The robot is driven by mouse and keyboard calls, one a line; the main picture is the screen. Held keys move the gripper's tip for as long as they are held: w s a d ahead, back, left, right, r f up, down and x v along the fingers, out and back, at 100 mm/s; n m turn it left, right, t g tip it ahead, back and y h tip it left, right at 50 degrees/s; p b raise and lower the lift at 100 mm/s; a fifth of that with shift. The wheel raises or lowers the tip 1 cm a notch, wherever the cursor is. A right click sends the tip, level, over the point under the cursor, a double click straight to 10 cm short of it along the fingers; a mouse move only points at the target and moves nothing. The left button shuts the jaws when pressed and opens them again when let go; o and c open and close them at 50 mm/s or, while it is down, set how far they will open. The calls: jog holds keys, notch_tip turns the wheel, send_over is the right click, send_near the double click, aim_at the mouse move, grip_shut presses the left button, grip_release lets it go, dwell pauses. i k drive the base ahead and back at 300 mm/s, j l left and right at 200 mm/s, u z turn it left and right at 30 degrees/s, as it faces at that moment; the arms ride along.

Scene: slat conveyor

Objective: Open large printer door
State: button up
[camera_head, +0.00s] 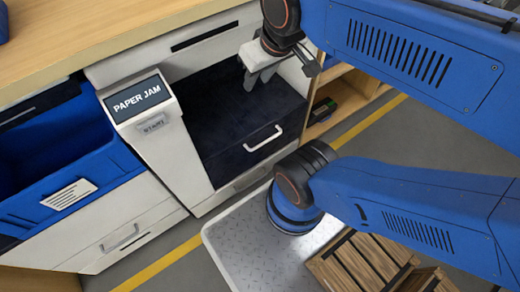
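The large printer (165,150) is a white cabinet with a "PAPER JAM" screen (139,98) at its upper left. To the right of the screen is a dark navy section (225,105). Its lower front panel (235,163) carries a pale bar handle (264,138). I cannot tell for sure which dark part is the door or whether it stands shut. My gripper (281,75) hangs at the upper right of the dark section, above and apart from the handle. Its fingers look spread and empty.
A wooden counter (75,35) runs along the top left. A blue bin (65,150) sits left of the printer, above a white drawer with a handle (122,238). Wooden shelves (345,85) stand to the right. A wooden pallet or crate (365,262) lies at the lower right.

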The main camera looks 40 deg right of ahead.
aim_at(229, 165)
jog(key=k+j+z, duration=0.1)
jog(key=j+z, duration=0.3)
jog(key=j, duration=0.8)
jog(key=k+j+z, duration=0.15)
jog(key=j, duration=0.65)
jog(key=k+j+z, duration=0.15)
jog(key=j, duration=0.2)
jog(key=k+j, duration=0.1)
jog(key=j, duration=0.3)
